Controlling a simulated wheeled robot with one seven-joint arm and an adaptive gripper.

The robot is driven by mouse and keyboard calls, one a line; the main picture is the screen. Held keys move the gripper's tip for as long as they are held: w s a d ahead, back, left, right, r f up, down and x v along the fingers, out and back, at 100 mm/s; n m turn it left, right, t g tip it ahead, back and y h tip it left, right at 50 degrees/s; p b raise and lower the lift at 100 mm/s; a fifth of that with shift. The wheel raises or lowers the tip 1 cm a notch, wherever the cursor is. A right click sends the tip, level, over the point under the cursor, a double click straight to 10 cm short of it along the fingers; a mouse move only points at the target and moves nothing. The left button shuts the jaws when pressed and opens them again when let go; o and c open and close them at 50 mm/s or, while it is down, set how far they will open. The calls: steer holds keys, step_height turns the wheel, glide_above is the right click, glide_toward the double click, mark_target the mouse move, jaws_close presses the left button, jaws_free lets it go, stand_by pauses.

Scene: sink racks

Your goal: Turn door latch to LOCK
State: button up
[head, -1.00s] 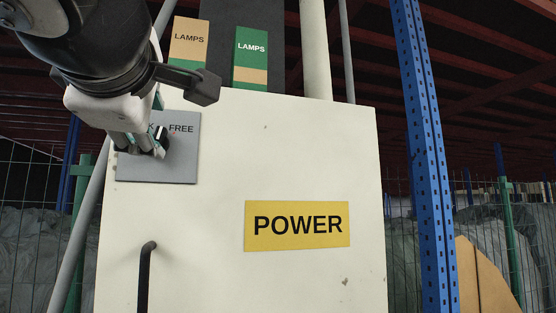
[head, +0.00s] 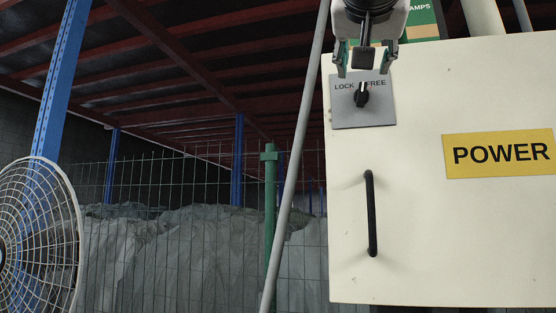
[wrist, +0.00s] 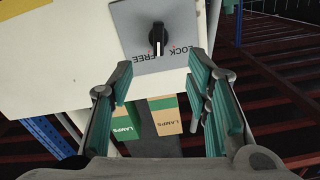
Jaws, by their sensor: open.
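The door latch is a black knob (head: 362,97) with a white pointer mark, on a grey plate (head: 380,117) at the upper left of the white cabinet door. The mark points up, between the words LOCK on the left and FREE on the right. The wrist view shows the knob (wrist: 158,38) upside down, beyond the fingertips. My gripper (head: 364,70) is open and empty, its two fingers spread above the knob in the head view. In the wrist view my gripper (wrist: 161,72) has clear space between its green-padded fingers. No finger appears to touch the knob.
A black handle (head: 371,215) stands out from the door below the plate. A yellow POWER sign (head: 499,152) is to the right. A grey pipe (head: 296,170) and green fence post (head: 270,200) are left of the cabinet. A fan (head: 40,240) stands at far left.

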mark_target(362, 89)
steer(key=x, duration=1)
steer(key=shift+d+p, duration=0.15)
steer(key=shift+p, duration=0.2)
jaws_close()
